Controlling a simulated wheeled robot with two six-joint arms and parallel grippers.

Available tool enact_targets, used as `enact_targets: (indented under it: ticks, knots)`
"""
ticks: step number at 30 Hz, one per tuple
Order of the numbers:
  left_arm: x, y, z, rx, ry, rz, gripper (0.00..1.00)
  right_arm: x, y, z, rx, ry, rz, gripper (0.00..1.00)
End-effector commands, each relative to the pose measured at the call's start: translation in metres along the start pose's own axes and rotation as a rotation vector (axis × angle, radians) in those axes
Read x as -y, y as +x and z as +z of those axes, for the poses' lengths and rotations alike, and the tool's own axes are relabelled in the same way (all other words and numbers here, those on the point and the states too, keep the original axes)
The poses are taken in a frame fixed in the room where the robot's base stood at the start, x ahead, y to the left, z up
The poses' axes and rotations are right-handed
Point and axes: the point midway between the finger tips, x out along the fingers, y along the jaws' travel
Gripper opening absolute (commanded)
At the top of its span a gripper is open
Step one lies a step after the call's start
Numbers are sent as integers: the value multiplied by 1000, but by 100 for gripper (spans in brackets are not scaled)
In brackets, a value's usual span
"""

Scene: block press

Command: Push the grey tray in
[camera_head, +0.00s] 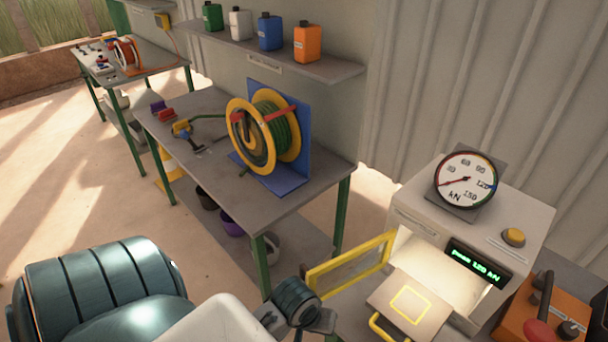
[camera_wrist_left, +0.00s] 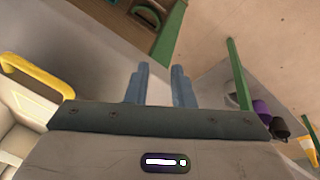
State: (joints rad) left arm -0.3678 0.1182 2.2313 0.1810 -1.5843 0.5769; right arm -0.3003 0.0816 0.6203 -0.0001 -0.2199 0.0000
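The grey tray (camera_head: 408,305), with a yellow square outlined on top, sticks out of the lit opening of the press (camera_head: 486,215). Its yellow handle (camera_head: 385,328) is at its near edge. In the left wrist view a yellow bar (camera_wrist_left: 38,78), likely this handle, is left of my fingers and apart from them. My left gripper (camera_wrist_left: 161,82) is open and empty there, with a gap between its two fingers. In the head view my left wrist is at the bottom, left of the tray; its fingertips are not clear. My right gripper is not in view.
The press's yellow-framed door (camera_head: 348,265) stands open left of the tray. A round gauge (camera_head: 466,180) and a yellow button (camera_head: 514,237) are on top. An orange control box (camera_head: 543,315) stands at right. A bench (camera_head: 310,190) with a hose reel (camera_head: 265,130) is behind left.

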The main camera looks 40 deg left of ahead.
Motion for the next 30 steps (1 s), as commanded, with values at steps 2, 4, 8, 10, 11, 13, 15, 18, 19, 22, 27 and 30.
enact_targets:
  ticks: [2,4,8,10,11,13,15,18,19,22,27,30]
  knots:
    - [9,6,6,-10,75,-21,22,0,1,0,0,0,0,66]
    - [16,10,10,-19,139,-36,22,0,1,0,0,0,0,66]
    - [25,19,15,-30,230,-61,22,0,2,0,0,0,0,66]
    - [29,22,17,-33,263,-70,22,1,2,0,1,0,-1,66]
    - [30,23,17,-34,273,-73,22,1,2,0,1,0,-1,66]
    - [32,25,18,-37,290,-76,22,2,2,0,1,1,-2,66]
    - [32,25,18,-38,298,-78,22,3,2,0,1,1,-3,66]
    - [32,25,18,-38,300,-79,22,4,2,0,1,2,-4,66]
    - [32,25,18,-38,299,-79,22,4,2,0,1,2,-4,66]
    - [32,25,18,-38,298,-79,22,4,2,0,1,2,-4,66]
    - [32,25,18,-38,298,-78,22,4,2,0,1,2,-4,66]
    - [32,25,18,-38,297,-78,22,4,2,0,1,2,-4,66]
